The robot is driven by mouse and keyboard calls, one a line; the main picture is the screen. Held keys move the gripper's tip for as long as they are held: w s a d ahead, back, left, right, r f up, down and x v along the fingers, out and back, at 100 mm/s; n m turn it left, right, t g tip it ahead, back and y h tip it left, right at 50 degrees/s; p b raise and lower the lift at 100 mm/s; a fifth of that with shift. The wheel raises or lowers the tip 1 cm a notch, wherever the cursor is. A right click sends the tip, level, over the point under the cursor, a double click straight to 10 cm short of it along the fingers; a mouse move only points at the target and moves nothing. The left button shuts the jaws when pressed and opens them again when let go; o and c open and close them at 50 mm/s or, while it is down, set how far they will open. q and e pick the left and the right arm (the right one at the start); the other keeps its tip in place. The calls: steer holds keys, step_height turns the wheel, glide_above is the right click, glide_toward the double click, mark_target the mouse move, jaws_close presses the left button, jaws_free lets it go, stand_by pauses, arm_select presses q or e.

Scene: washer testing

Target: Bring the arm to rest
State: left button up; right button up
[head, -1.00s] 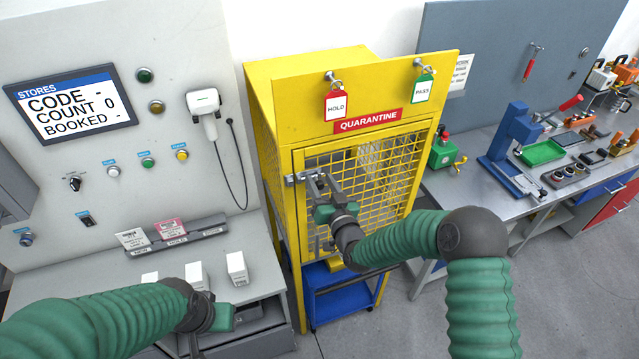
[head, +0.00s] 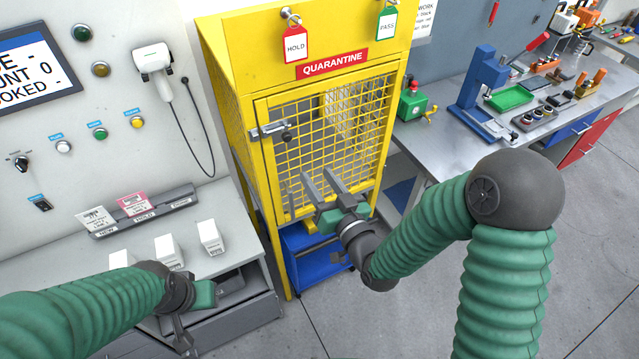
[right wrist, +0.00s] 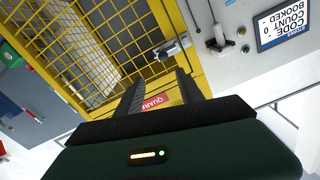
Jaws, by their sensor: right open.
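My right gripper (head: 322,188) is open and empty in the head view, in front of the lower part of the yellow quarantine cage (head: 262,165). Its fingers are apart from the cage's latch (head: 270,131), which is above and to the left. In the right wrist view the two fingers (right wrist: 158,88) are spread, with the cage's mesh door and latch (right wrist: 172,48) beyond them. My left gripper (head: 190,318) hangs low at the left, by the front of the stores bench; its fingers are too unclear to tell their state.
Small white boxes (head: 210,237) stand on the stores bench (head: 240,215). A scanner (head: 155,67) hangs on the panel. A blue cart (head: 308,262) is under the cage. A workbench (head: 440,135) with a blue press (head: 480,95) stands at the right. Floor is free at lower right.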

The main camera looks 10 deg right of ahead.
stand_by(0.4)
steer(key=s+d+f+n+g+h+b, duration=0.1)
steer(key=s+d+f+g+h+b, duration=0.15)
steer(key=f, duration=0.45)
steer(key=s+d+f+g+h+b, duration=0.1)
steer(key=d+f+g+b, duration=0.2)
steer(key=f, duration=0.4)
steer(key=s+d+f+g+h+b, duration=0.1)
steer(key=s+d+f+g+b, duration=0.1)
steer(key=s, duration=0.6)
steer(key=s+d+f+m+g+h+b, duration=0.1)
steer(key=s+d+f+g+b, duration=0.1)
steer(key=s+f+g, duration=0.3)
steer(key=s+d+g, duration=0.1)
steer(key=s+g, duration=0.1)
steer(key=s, duration=0.1)
steer(key=shift+s+d+m+b, duration=0.15)
steer(key=shift+d+m+b, duration=0.15)
steer(key=shift+c, duration=0.4)
